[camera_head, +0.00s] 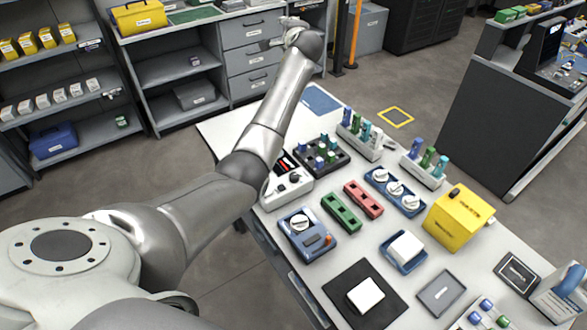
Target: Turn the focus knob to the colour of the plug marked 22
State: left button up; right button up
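A blue device (308,239) with one white round knob (300,222) stands on the white table. A blue panel (410,206) with several white knobs (395,187) is further right. I cannot tell which knob is the focus knob. Blue, green and teal plugs stand in a white rack (362,145), in another white rack (434,180) and in a black block (340,163). Their markings are too small to read, so plug 22 cannot be picked out. My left arm reaches over the table's left side; its gripper (287,32) is far from the knobs, its fingers unclear. My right gripper is out of view.
A yellow box (457,222), green holder (341,212), red holder (363,199), black mat (342,288) and grey tray (440,293) crowd the table. A white device (288,187) sits close below my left arm. Shelves (165,72) stand behind.

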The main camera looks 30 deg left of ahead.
pick_arm(q)
jog(key=s+d+f+n+g+h+p, duration=0.1)
jog(key=s+f+g+h, duration=0.15)
jog(key=f, duration=0.35)
jog(key=s+d+f+g+h, duration=0.1)
jog(key=s+f+g, duration=0.15)
jog(key=f, duration=0.35)
jog(key=m+g+h+p, duration=0.1)
jog(key=g+h+p, duration=0.1)
jog(key=g+h, duration=0.45)
send_near(294, 175)
jog(key=shift+t+h, duration=0.35)
jog(key=shift+h, duration=0.05)
jog(key=f, duration=0.6)
jog(key=a+f, duration=0.1)
jog(key=f, duration=0.2)
jog(key=shift+s, duration=0.25)
jog(key=c, duration=0.8)
